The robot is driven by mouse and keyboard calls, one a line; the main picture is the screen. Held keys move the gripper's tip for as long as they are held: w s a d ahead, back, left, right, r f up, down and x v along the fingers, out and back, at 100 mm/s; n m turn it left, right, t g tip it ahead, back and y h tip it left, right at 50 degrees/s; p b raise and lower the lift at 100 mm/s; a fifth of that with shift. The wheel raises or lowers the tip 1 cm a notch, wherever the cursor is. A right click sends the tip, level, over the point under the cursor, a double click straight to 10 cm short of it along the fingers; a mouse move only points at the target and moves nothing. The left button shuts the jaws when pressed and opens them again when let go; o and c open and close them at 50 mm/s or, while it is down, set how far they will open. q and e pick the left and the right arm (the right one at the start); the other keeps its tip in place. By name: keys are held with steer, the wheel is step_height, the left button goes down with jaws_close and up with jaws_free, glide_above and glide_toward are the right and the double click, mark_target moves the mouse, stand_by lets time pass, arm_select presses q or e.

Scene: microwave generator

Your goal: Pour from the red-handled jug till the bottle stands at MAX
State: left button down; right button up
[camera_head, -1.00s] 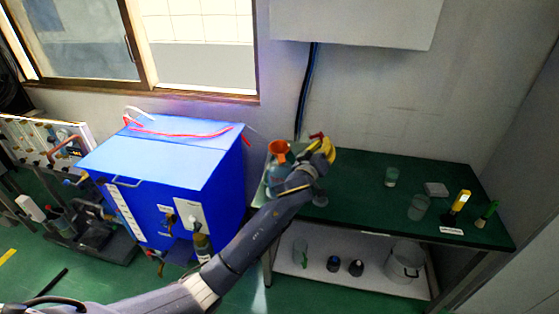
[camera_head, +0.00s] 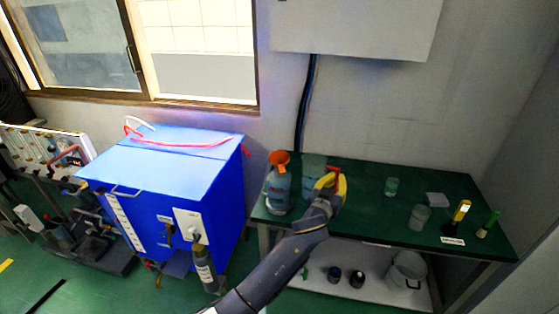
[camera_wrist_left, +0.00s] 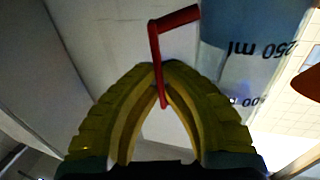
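The jug (camera_head: 312,172) is clear, with a bluish content and a red handle (camera_head: 331,168). It looks roughly upright just right of the bottle; I cannot tell whether its base touches the bench. My left gripper (camera_head: 330,182) has yellow fingers closed on the handle. In the left wrist view the fingertips (camera_wrist_left: 160,72) meet around the red handle (camera_wrist_left: 174,20), and the jug wall (camera_wrist_left: 250,50) shows inverted "250 ml" markings. The bottle (camera_head: 278,190) stands at the bench's left end with an orange funnel (camera_head: 279,158) on top. Its MAX mark is not readable. My right gripper is out of view.
The green bench (camera_head: 370,215) holds clear beakers (camera_head: 391,187), (camera_head: 419,216), a white block (camera_head: 437,200) and yellow and green-topped items at the right. A blue machine (camera_head: 160,190) stands left. The bench middle is clear.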

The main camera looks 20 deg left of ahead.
arm_select(q)
steer(key=shift+d+f+m, duration=0.15)
steer(key=shift+f+m, duration=0.1)
steer(key=shift+m, duration=0.05)
steer(key=shift+b, duration=0.3)
